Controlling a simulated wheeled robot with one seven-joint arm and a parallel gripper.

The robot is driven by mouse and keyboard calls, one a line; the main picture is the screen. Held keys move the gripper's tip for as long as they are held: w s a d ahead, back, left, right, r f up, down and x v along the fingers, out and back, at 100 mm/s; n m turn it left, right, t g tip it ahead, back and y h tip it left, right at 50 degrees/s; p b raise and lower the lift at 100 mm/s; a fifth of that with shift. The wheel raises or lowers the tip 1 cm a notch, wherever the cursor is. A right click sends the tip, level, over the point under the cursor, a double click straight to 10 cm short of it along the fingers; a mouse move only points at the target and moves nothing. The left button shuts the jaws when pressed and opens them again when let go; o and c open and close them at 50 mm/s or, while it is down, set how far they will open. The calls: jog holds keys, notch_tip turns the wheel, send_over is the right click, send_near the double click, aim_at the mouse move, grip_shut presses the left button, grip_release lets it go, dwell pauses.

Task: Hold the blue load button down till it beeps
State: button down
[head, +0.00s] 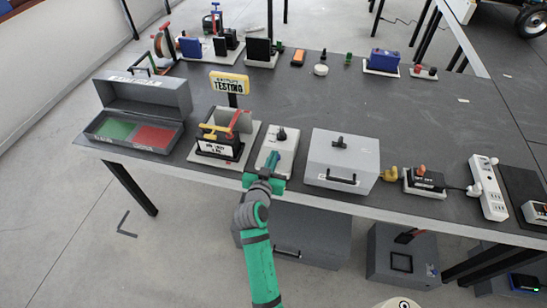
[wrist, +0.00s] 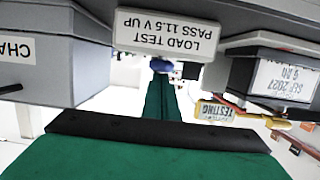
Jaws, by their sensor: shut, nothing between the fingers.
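The load tester (head: 284,143) is a light grey box with a black knob, at the near edge of the table. In the wrist view, which is upside down, its label (wrist: 165,38) reads "LOAD TEST PASS 11.5 V UP". The blue load button (wrist: 161,65) shows beside the label. My gripper (head: 273,160) is at the tester's near side, with green fingers shut and empty. In the wrist view the fingertips (wrist: 161,79) are right at the button; I cannot tell if they press it. The gripper hides the button in the head view.
A battery on a stand (head: 222,146) with red and yellow clamps is left of the tester. A grey case (head: 342,160) with a handle is close on the right. An open bin (head: 152,108) with green and red compartments is far left. The middle of the table is mostly clear.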

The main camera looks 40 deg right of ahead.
jog(key=shift+s+f+g, duration=0.15)
jog(key=shift+f+g, duration=0.15)
jog(key=shift+f, duration=0.45)
notch_tip(320, 180, up, 6)
jog(key=shift+f, duration=0.25)
jog(key=v, duration=1)
jog(key=shift+d, duration=0.1)
jog(key=shift+f, duration=0.1)
